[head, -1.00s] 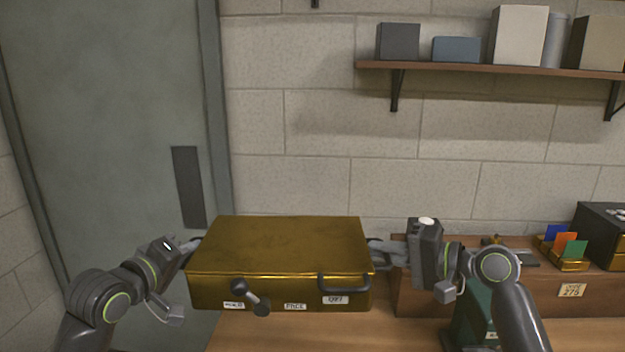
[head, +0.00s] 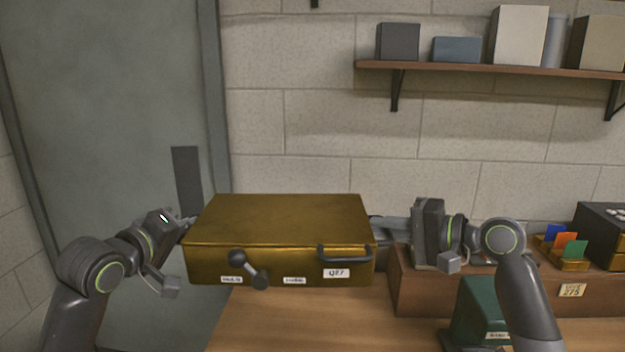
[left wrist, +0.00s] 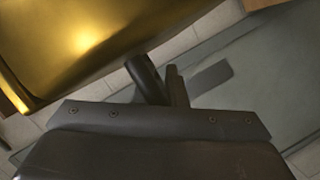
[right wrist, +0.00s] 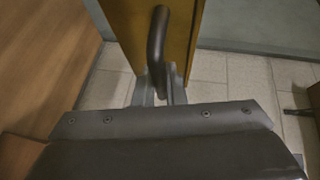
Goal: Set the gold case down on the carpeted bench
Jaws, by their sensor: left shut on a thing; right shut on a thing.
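The gold case (head: 280,222) hangs level in the air between my two grippers, above the wooden tabletop's height in the picture. Its front has a dark handle, a crank-like knob and several white labels. My left gripper (head: 188,222) is at its left side, shut on a dark side handle (left wrist: 146,78). My right gripper (head: 380,228) is at its right side, shut on the other side handle (right wrist: 158,40). The gold side also shows in the left wrist view (left wrist: 85,40). I see no carpeted surface in these views.
A wooden tabletop (head: 300,325) lies below and in front of the case. A brown wooden riser (head: 420,290) stands at the right, with a green box (head: 480,312) before it and coloured cards (head: 572,247) on top. A wall shelf (head: 480,68) holds boxes.

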